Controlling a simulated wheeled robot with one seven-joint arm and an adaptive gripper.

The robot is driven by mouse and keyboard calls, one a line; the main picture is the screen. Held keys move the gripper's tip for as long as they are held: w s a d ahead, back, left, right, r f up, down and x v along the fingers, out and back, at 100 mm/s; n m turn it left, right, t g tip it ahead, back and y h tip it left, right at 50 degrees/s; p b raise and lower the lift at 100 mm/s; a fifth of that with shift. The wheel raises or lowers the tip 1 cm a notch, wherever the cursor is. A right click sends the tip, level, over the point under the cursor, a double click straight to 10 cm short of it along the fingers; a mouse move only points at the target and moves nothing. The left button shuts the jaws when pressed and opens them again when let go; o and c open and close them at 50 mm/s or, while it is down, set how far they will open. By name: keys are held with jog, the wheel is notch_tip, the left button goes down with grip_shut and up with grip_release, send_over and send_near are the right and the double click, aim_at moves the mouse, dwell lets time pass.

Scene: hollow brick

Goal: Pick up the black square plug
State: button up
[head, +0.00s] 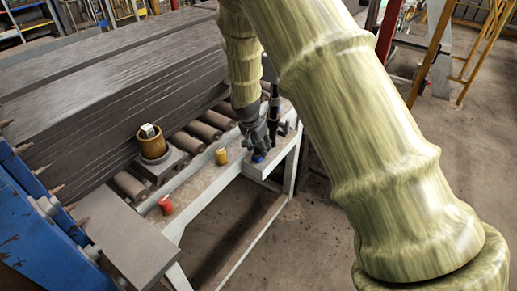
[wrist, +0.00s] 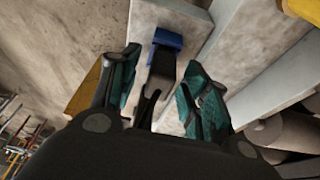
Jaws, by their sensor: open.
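My gripper (wrist: 160,76) is open in the wrist view, with one green-padded finger on each side. A black piece (wrist: 162,68) shows between the fingers, against a blue block (wrist: 167,39) on a pale ledge. I cannot tell for sure whether this black piece is the square plug, and its lower part merges with dark gripper parts. In the head view my gripper (head: 260,145) points down over the ledge's far end, and the blue block (head: 258,157) shows just below it. The gripper hides most of what is between its fingers there.
A yellow cup (head: 221,156) and a red cup (head: 166,204) stand along the pale ledge (head: 200,190). A brown round container (head: 152,146) with a pale cube (head: 148,130) in its top stands beside the rollers (head: 205,130). Stacked grey slabs (head: 110,85) lie behind.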

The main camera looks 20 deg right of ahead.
grip_shut()
